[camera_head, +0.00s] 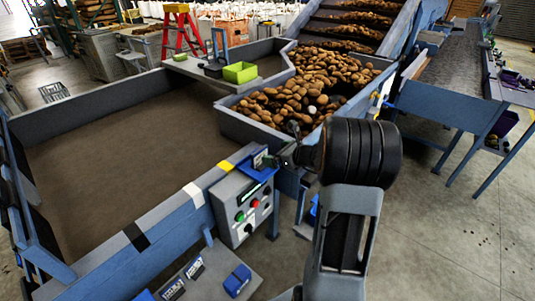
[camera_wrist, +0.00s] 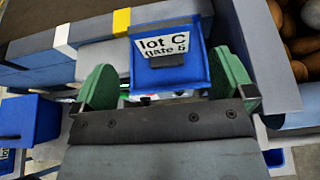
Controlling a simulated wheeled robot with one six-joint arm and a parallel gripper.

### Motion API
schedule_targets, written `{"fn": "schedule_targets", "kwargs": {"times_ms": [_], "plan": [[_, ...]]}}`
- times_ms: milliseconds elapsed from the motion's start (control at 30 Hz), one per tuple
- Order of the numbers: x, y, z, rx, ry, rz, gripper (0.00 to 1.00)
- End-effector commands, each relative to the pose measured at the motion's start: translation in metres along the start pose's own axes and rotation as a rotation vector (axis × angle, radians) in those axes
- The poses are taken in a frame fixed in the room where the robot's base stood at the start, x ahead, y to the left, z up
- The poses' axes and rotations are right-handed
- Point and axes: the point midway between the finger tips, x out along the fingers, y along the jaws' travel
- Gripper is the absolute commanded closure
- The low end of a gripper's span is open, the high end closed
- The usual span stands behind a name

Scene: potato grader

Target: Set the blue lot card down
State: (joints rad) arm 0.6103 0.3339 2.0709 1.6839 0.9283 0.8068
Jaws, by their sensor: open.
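A blue lot card (camera_wrist: 168,70) with a white label reading "lot C" and a second line like "gate 6" sits between and just beyond the green fingertips of my gripper (camera_wrist: 164,84) in the wrist view. The fingers stand apart, with the right finger close to the card's right edge and a gap at the left. In the head view the blue card (camera_head: 248,168) is at the top of the grey control box, beside my gripper (camera_head: 284,160), which is small and partly hidden by my wrist. I cannot tell whether its underside rests on the box.
The control box (camera_head: 230,212) has green and red buttons. Lower left, a shelf (camera_head: 211,262) holds more cards and a blue block (camera_head: 237,280). A potato-filled hopper (camera_head: 237,127) stands behind my gripper. An empty-looking brown bed (camera_head: 120,150) lies left. A green bin (camera_head: 240,72) is farther back.

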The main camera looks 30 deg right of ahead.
Motion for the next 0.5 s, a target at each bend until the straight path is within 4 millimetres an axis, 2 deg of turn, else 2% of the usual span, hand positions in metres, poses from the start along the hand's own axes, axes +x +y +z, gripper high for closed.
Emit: {"fn": "schedule_targets", "kwargs": {"times_ms": [100, 267, 367, 467, 500], "plan": [[-0.016, -0.001, 0.000, 0.001, -0.001, -0.003, 0.00], [-0.027, 0.006, 0.003, -0.032, 0.008, 0.015, 0.00], [-0.028, 0.037, 0.012, -0.186, 0.053, 0.097, 0.00], [-0.032, 0.092, 0.022, -0.498, 0.129, 0.251, 0.00], [-0.037, 0.117, 0.023, -0.657, 0.161, 0.326, 0.00]]}}
